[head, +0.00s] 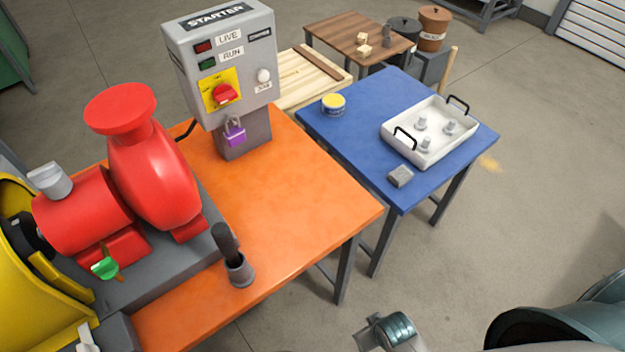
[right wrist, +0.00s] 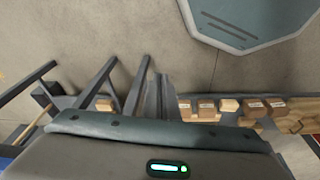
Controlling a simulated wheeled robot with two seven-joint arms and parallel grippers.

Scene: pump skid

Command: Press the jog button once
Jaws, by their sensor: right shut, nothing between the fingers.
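The grey starter box (head: 222,62) stands on a post at the back of the orange bench. Its face has a white round button (head: 263,75) at the right, with a small label under it that looks like JOG. A red rotary switch (head: 224,94) sits on a yellow plate to the button's left. A purple padlock (head: 234,132) hangs below. In the right wrist view my right gripper (right wrist: 165,80) is shut and empty, with shelves behind it. The button does not show in that view. My left gripper is out of view.
A red pump (head: 150,170) fills the left of the orange bench (head: 300,205), with an upright dark handle (head: 232,258) at the front. A blue table (head: 350,135) beside it carries a white tray (head: 430,155), a yellow-lidded tin (head: 333,103) and a grey block (head: 400,176).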

